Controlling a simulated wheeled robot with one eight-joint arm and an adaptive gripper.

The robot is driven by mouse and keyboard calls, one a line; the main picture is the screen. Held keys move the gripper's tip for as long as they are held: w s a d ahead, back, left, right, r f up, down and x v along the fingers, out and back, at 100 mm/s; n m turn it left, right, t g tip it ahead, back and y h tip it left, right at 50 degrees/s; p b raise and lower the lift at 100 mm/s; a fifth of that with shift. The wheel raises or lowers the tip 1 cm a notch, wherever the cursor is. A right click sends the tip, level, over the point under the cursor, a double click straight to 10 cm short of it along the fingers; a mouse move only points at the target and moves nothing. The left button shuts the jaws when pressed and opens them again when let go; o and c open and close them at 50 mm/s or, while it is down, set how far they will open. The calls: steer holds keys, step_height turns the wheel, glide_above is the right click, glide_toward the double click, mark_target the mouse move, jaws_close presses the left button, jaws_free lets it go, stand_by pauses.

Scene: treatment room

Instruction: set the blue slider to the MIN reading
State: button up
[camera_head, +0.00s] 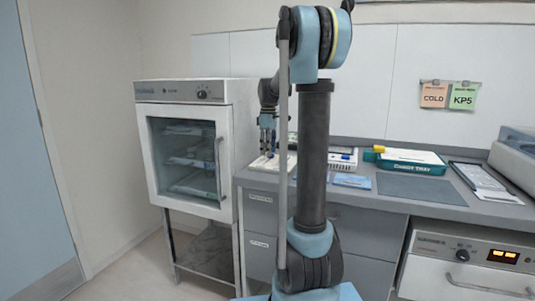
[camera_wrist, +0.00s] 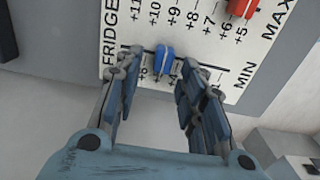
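The blue slider (camera_wrist: 165,60) sits on a dark slot in a white scale panel (camera_wrist: 190,45) in the wrist view. It stands toward the FRIDGE end of the slot, away from the MIN label (camera_wrist: 243,75) at the right. My gripper (camera_wrist: 162,68) is open, with one finger on each side of the slider in the picture. A gap shows on both sides; I cannot tell how deep the fingertips reach around it. In the head view my gripper (camera_head: 268,140) hangs over the left end of the counter, and the slider is too small to make out clearly.
A red slider (camera_wrist: 243,8) is on the same panel, near the MAX label (camera_wrist: 278,22). In the head view, a glass-door cabinet (camera_head: 187,150) stands left of the counter (camera_head: 385,207). A green-edged tray (camera_head: 412,168) and a clipboard (camera_head: 485,183) lie to the right.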

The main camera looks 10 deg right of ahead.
mark_target(263, 162)
steer(key=shift+f, duration=0.75)
steer(key=shift+c, duration=0.6)
jaws_close()
steer(key=shift+s+a, duration=0.5)
steer(key=shift+s, duration=0.35)
steer(key=shift+s+a, duration=0.5)
steer(key=shift+s, duration=0.4)
steer(key=shift+s+a, duration=0.5)
steer(key=shift+s, duration=0.35)
steer(key=shift+o, duration=0.6)
jaws_free()
steer(key=shift+r, duration=0.1)
step_height(263, 162, up, 12)
